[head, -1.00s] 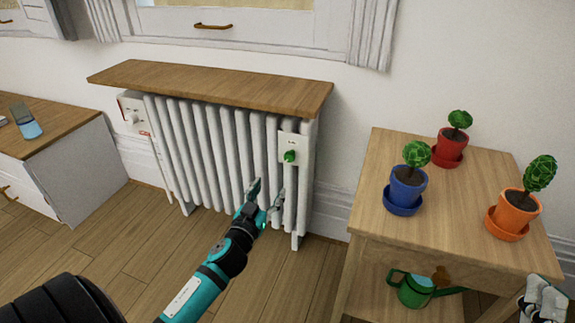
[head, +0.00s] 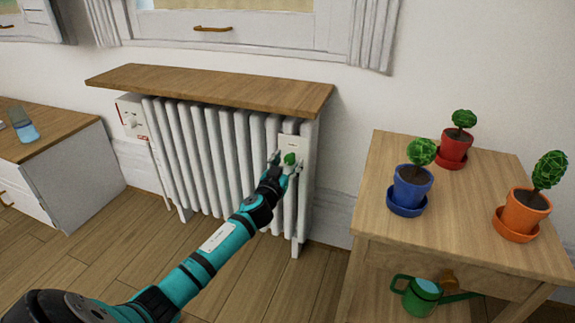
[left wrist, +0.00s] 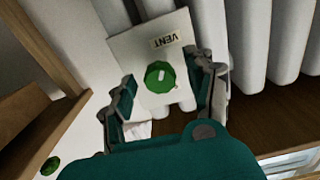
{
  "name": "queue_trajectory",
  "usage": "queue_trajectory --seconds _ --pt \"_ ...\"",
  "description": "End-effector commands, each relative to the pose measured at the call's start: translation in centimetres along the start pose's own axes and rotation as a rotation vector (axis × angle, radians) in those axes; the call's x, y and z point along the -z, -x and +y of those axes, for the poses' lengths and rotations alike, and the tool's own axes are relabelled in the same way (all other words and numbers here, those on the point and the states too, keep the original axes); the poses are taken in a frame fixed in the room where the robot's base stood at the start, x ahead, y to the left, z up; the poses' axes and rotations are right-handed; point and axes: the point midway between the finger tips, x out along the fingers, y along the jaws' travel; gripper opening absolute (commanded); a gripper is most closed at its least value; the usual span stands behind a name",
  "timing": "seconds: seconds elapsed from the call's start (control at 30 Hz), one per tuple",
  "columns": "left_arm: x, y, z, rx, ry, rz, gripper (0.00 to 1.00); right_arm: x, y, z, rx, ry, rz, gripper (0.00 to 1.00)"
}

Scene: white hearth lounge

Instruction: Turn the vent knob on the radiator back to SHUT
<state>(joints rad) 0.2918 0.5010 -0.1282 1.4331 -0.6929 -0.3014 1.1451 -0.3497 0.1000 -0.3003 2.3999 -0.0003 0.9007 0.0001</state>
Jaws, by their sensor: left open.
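The radiator (head: 214,140) stands against the wall under a wooden shelf. A white plate (head: 292,143) on its right end carries the green vent knob (head: 290,159). In the left wrist view the knob (left wrist: 159,77) is round and green with a white mark, and the plate (left wrist: 130,48) reads VENT. My left gripper (head: 285,162) is open at the knob. In the left wrist view its fingers (left wrist: 165,92) stand on both sides of the knob, with gaps between. SHUT lettering cannot be read. My right gripper is not in view.
A wooden table (head: 388,160) at the right holds blue, red and orange plant pots, with a green watering can (head: 420,298) below. A white box (head: 131,115) is at the radiator's left end. A low cabinet (head: 70,170) stands at the left.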

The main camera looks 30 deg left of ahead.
Motion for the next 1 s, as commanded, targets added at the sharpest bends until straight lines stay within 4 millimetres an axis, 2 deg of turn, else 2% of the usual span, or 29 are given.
queue_trajectory --seconds 0.17,0.5,0.6,1.0 --pt "-0.02 0.02 0.01 0.000 0.000 0.000 0.55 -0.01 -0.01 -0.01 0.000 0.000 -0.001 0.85" --pt "-0.04 0.05 0.03 0.000 0.000 -0.001 0.11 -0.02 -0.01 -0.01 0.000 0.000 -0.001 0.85" --pt "-0.05 0.05 0.03 0.000 0.000 -0.001 0.00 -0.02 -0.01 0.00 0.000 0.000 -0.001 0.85" --pt "-0.05 0.07 0.05 0.000 -0.088 -0.002 0.00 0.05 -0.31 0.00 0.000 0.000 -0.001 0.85"
